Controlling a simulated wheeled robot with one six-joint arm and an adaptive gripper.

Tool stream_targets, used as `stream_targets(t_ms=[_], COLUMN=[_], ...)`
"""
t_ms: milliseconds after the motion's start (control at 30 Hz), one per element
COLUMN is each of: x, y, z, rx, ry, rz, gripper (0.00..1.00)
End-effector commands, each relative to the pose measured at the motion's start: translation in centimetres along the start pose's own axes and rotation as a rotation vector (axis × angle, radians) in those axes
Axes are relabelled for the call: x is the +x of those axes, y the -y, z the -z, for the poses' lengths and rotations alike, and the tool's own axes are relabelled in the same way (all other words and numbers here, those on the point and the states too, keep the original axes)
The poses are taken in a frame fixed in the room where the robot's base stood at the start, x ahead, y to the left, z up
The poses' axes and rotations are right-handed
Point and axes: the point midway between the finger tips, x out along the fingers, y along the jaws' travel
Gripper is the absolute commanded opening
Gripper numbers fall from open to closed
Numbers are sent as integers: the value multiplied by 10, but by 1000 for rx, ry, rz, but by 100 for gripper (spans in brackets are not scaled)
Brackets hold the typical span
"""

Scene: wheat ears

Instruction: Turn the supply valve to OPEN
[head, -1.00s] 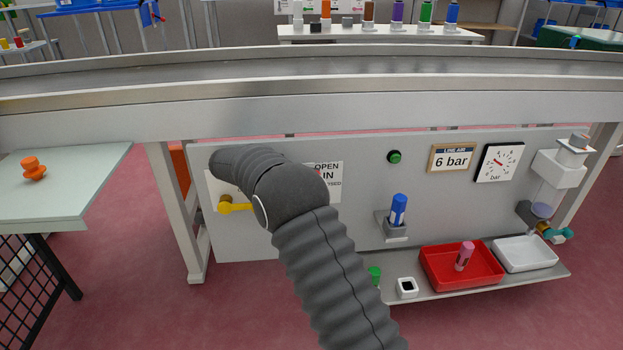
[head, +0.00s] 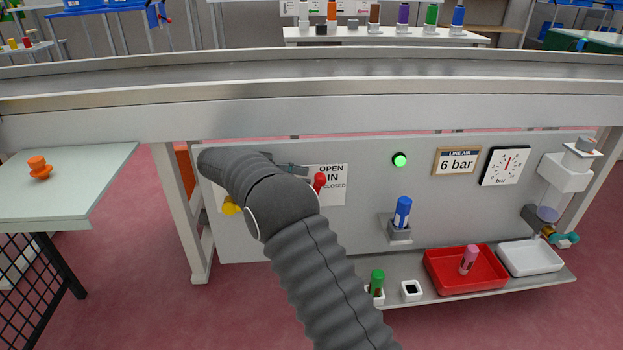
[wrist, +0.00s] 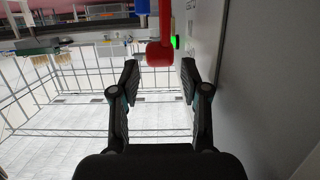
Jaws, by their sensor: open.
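The supply valve's red handle (head: 320,182) shows beside the "OPEN / IN / CLOSED" sign (head: 334,196), partly behind my arm. In the wrist view the red handle (wrist: 160,54) has a rounded end just beyond and between my fingertips, with no finger closed on it. My gripper (wrist: 159,78) is open and empty, close along the grey panel. In the head view part of my gripper (head: 291,168) shows just left of the red handle. The valve's body and part of the sign are hidden by my arm.
A yellow handle (head: 230,206) is partly hidden at left. A beam (head: 400,105) runs above.

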Motion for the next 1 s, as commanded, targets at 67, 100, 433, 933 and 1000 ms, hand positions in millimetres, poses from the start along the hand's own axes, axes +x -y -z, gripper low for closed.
stream_targets(t_ms=[67,100,433,933,1000], x=[-14,-18,-35,-12,2], y=[0,0,0,-8,-15], z=[-1,-1,-1,30,46], rx=[0,0,-1,-117,-186], ry=[1,0,0,90,142], rz=[3,2,0,-2,2], gripper=[46,46,46,0,0])
